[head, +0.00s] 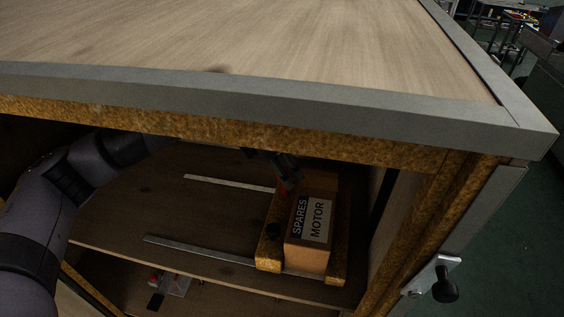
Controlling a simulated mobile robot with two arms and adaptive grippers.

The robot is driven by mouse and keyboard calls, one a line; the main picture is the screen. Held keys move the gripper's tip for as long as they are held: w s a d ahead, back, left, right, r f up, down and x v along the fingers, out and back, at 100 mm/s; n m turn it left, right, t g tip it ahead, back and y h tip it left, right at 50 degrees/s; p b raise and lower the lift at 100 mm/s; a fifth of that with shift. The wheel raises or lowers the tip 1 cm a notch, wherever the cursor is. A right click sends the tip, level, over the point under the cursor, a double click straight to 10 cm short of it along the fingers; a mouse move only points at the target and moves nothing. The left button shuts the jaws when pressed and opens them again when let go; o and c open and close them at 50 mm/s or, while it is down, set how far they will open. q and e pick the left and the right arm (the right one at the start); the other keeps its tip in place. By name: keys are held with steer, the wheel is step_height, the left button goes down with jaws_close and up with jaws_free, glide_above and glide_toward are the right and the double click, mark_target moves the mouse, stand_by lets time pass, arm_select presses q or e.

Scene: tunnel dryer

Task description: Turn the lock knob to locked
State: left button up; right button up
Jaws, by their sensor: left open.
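A small dark knob (273,230) sits on the left wooden strip of a carrier on the shelf, beside a brown box (308,258) labelled SPARES MOTOR. A larger black knob (445,288) sits on a pale metal plate on the cabinet's outer right side. I cannot tell which is the lock knob, nor its lock position. My left arm reaches in under the top from the left. My left gripper (285,178) is open above and behind the small knob, close to the box's back left corner. It is dark and partly hidden by the top's edge. My right gripper is not in view.
The thick cabinet top (270,92) with a grey edge overhangs the opening. Two flat metal strips (200,250) lie on the shelf (150,215) left of the carrier. A red and white item (170,284) lies lower down. The shelf's middle is clear.

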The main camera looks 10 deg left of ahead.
arm_select(q)
steer(key=shift+d+f, duration=0.15)
steer(key=shift+f, duration=0.1)
steer(key=shift+c, duration=0.5)
steer(key=c, duration=1.1)
steer(key=shift+o, duration=0.2)
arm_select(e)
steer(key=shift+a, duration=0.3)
